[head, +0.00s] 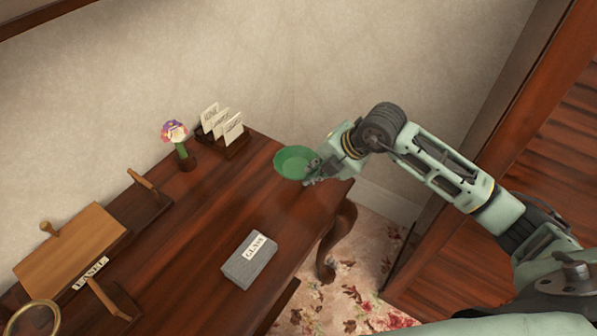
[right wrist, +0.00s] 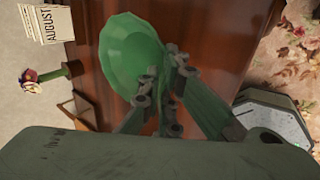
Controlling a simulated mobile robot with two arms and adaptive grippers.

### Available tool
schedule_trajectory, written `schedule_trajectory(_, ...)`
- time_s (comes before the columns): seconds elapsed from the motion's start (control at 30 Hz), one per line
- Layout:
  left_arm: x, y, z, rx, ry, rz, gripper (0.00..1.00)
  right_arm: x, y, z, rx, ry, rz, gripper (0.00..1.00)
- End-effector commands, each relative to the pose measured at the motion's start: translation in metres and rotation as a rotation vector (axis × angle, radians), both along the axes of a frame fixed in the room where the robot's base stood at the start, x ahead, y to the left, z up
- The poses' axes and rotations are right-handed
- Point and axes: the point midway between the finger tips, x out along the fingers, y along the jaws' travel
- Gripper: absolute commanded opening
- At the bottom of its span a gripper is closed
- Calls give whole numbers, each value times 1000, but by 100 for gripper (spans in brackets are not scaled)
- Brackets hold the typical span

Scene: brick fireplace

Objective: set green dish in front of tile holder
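The green dish (head: 292,160) is a round, shallow bowl over the right end of the wooden desk, to the right of the tile holder. My right gripper (head: 314,170) is shut on the dish's near right rim. In the right wrist view, the dish (right wrist: 131,55) sits at the fingertips (right wrist: 168,70). I cannot tell whether its underside touches the desk. The tile holder (head: 237,148) is a small dark wooden stand at the desk's back edge, bearing upright cream lettered tiles (head: 222,123). Its tiles also show in the right wrist view (right wrist: 47,25). My left gripper is not in view.
The desk (head: 205,220) bears a flower ornament (head: 178,140) left of the holder and a grey box labelled GLASS (head: 248,261) near the front. Bare wood lies in front of the holder.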

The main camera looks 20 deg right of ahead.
Motion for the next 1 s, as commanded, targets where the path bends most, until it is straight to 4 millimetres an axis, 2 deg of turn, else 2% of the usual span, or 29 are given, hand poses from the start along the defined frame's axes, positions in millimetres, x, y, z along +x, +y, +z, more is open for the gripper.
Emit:
schedule_trajectory(0.1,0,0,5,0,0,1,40,19,9,-10,1,0,-1,0)
schedule_trajectory(0.23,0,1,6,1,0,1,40,29,13,-18,0,-2,0,0)
schedule_trajectory(0.6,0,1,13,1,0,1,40,30,14,-59,-1,-1,-1,0)
schedule_trajectory(0.8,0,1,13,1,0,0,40,30,14,-60,0,-2,0,0)
schedule_trajectory(0.93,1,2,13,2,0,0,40,30,14,-61,-2,0,0,12)
schedule_trajectory(1.0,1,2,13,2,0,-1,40,30,14,-61,-2,0,0,12)
